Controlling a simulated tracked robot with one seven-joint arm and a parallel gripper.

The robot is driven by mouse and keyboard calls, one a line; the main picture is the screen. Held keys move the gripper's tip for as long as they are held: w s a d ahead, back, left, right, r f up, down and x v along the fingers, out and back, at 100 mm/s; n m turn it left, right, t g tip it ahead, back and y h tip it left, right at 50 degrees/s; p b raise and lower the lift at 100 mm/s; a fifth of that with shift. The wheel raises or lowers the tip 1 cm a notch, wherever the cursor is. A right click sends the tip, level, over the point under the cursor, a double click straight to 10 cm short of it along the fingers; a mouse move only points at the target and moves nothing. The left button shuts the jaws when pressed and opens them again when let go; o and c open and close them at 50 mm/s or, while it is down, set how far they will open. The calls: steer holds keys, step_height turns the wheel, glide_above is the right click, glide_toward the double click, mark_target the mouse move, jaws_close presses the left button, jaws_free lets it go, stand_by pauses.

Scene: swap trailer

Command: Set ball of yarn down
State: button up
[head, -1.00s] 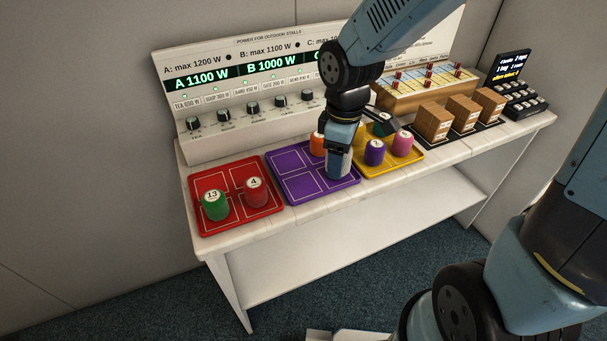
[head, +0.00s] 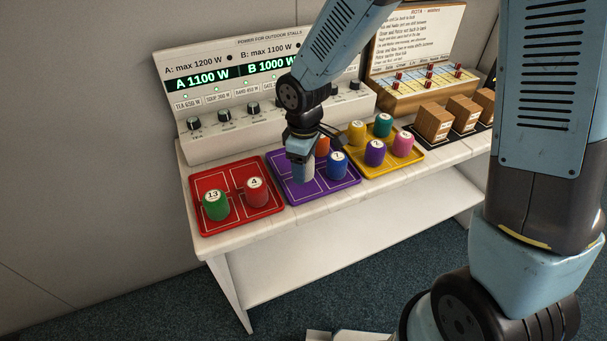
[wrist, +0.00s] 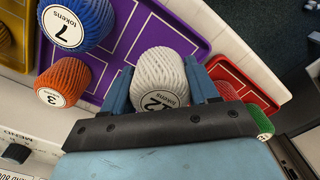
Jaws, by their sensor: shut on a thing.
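My gripper (head: 302,158) is shut on a white ball of yarn (wrist: 160,78) labelled 12 tokens; one blue finger is on each side of it in the wrist view. The yarn (head: 302,173) is over the left front part of the purple tray (head: 289,196). I cannot tell whether its underside touches the tray. A blue ball of yarn (head: 338,168) numbered 7 stands on the same tray to the right. An orange one (head: 323,146) numbered 3 stands behind, partly hidden by my gripper in the head view.
The red tray (head: 236,216) at left holds a green (head: 216,207) and a red yarn (head: 257,194). The yellow tray (head: 386,172) at right holds several yarns. A power panel (head: 225,130) stands behind. Small wooden boxes (head: 433,122) are farther right.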

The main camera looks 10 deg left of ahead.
steer(key=shift+w+a+f, duration=0.1)
steer(key=shift+a+f, duration=0.05)
steer(key=shift+f, duration=1.55)
steer(key=shift+f, duration=0.15)
steer(key=o, duration=1)
steer(key=shift+o, duration=0.2)
